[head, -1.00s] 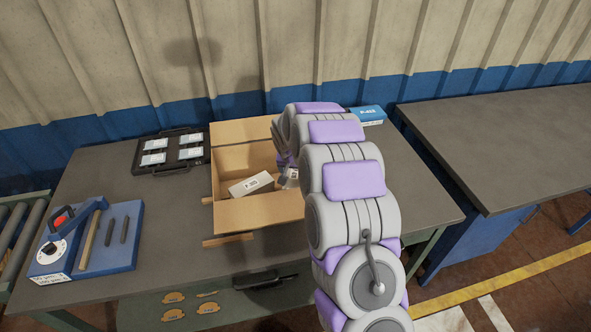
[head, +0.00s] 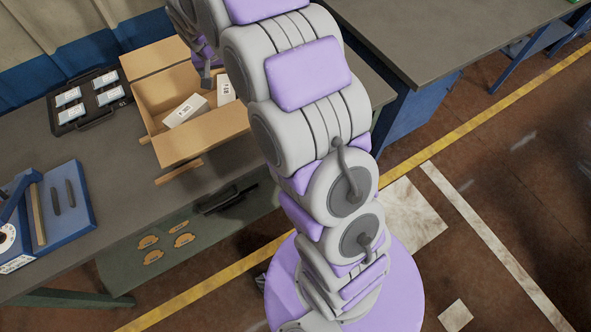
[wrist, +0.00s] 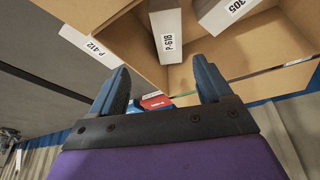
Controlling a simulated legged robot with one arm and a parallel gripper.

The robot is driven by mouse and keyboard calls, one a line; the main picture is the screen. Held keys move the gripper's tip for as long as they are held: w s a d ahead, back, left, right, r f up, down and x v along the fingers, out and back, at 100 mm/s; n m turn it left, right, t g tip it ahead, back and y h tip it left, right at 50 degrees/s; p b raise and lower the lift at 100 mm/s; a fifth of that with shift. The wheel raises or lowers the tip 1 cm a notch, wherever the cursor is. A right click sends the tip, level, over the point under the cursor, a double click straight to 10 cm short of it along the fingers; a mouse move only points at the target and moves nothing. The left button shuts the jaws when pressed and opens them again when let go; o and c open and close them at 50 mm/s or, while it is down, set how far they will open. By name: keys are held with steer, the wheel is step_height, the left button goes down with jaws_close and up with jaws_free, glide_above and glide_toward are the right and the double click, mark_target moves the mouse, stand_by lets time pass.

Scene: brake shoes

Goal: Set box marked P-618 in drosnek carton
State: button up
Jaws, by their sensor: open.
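The box marked P-618 (wrist: 167,35) is grey with a white label end. It lies inside the open cardboard carton (wrist: 262,45), against its brown inner wall in the wrist view. My gripper (wrist: 162,84) is open and empty, with its fingertips apart from the box. In the head view the carton (head: 200,140) stands on the bench and holds a pale box (head: 186,110) and a second labelled box (head: 226,88). Their labels are too small to read there. My gripper is mostly hidden behind my arm at the carton's back. No carton name is legible.
A box ending in 305 (wrist: 228,12) is also in the carton. A grey box marked P-412 (wrist: 88,46) is nearby; I cannot tell if it is inside. A red box (wrist: 156,101) shows between my fingers. A black case (head: 90,98) and blue fixture (head: 75,215) share the bench.

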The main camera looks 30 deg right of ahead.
steer(key=s+a+r+n+g, duration=0.1)
steer(key=s+r+n+g, duration=0.1)
steer(key=s, duration=2)
steer(key=s+r+n+g+y, duration=0.1)
steer(key=s+r, duration=0.4)
steer(key=s, duration=1.8)
steer(key=shift+s+a+r+n+g+y, duration=0.25)
steer(key=shift+n+g, duration=0.35)
steer(key=shift+g, duration=0.6)
